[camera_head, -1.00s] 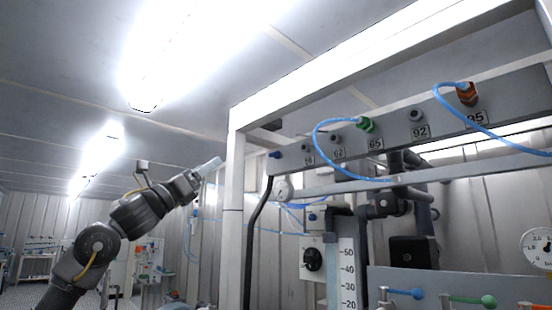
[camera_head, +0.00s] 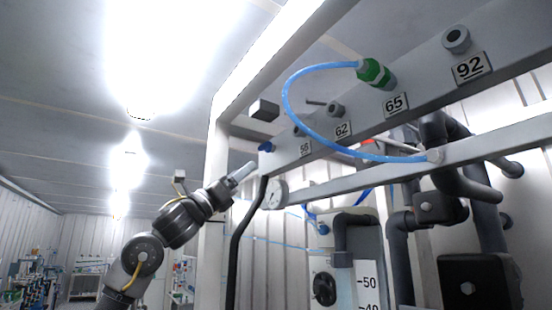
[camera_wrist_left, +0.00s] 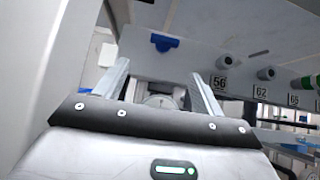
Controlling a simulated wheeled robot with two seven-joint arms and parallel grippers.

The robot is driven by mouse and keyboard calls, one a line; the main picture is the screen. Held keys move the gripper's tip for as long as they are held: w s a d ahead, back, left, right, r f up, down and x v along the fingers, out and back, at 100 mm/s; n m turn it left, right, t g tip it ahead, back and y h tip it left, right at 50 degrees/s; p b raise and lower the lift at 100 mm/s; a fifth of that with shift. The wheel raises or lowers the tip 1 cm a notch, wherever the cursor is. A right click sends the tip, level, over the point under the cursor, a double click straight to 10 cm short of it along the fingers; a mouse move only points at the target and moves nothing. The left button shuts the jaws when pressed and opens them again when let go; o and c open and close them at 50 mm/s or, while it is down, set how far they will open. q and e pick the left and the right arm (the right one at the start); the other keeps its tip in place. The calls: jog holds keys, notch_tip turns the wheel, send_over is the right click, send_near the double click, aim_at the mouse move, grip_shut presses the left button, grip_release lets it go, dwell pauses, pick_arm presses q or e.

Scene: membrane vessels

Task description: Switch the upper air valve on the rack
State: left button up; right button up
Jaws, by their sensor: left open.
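The small blue valve handle (camera_head: 265,147) sits at the left end of the rack's grey upper panel (camera_head: 430,85), left of the number 56 label. It looks like the upper air valve. It also shows in the left wrist view (camera_wrist_left: 164,42), above and beyond the fingertips. My left gripper (camera_head: 243,172) is just below and left of the handle in the head view. In the left wrist view its two fingers (camera_wrist_left: 160,70) are spread apart with nothing held between them. The fingers look apart from the handle. My right gripper is not in view.
A white rack post (camera_head: 214,180) stands close beside my left gripper. A round gauge (camera_head: 275,194) and a black hose (camera_head: 233,245) are below the panel. A blue tube (camera_head: 290,105) loops from the green fitting (camera_head: 374,72). Open room lies to the left.

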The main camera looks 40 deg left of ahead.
aim_at(263, 148)
pick_arm(q)
jog(key=p+x, duration=0.2)
jog(key=x, duration=0.1)
jog(key=s+p+x, duration=0.1)
jog(key=p+x, duration=0.1)
jog(key=x, duration=0.1)
jog(key=r+p+x, duration=0.1)
jog(key=x, duration=0.2)
jog(key=shift+d+r+p, duration=0.2)
jog(key=shift+p, duration=0.2)
jog(key=shift+w+r, duration=0.15)
jog(key=shift+w+d, duration=0.1)
jog(key=shift+w, duration=0.25)
jog(key=shift+s, duration=0.15)
jog(key=c, duration=1)
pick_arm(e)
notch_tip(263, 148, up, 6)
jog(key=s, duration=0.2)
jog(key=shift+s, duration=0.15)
